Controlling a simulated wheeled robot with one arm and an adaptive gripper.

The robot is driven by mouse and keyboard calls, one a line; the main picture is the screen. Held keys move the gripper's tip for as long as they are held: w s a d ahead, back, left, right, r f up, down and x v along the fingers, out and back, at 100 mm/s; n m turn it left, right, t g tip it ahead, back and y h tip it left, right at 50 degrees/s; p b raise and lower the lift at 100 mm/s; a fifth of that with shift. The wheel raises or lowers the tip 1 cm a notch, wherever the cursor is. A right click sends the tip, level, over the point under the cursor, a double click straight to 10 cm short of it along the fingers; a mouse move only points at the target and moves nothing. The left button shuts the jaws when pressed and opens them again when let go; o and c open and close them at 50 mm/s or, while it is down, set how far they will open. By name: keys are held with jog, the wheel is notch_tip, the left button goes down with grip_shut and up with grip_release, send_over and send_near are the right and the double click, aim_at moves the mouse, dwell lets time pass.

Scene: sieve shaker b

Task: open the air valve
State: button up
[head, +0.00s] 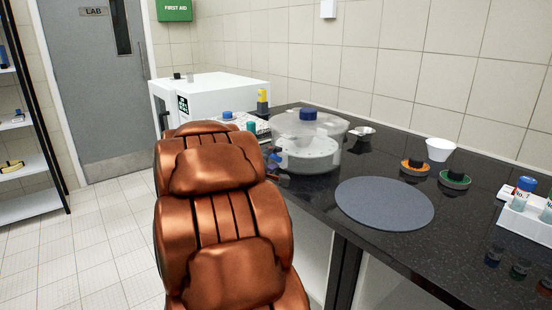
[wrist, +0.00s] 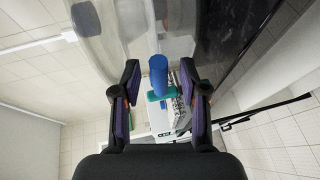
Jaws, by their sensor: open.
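The clear desiccator (head: 307,152) with a blue lid knob (head: 308,115) stands on the black bench. A small blue valve knob (head: 274,158) shows at its left side, partly hidden by my arm. In the wrist view the blue knob (wrist: 158,74) lies between the two fingertips of my gripper (wrist: 159,70), with a gap on each side. My gripper is open and holds nothing. In the head view my copper arm hides most of it. The clear wall of the desiccator (wrist: 145,22) is just beyond the fingertips in the wrist view.
A white machine (head: 225,95) stands behind my arm at the left. A grey round mat (head: 385,203), a white funnel (head: 440,150), orange (head: 415,167) and green (head: 455,180) ringed dark pieces, and a white bottle rack (head: 527,222) are on the bench to the right.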

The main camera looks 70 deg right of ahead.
jog(key=shift+x, duration=0.75)
grip_shut()
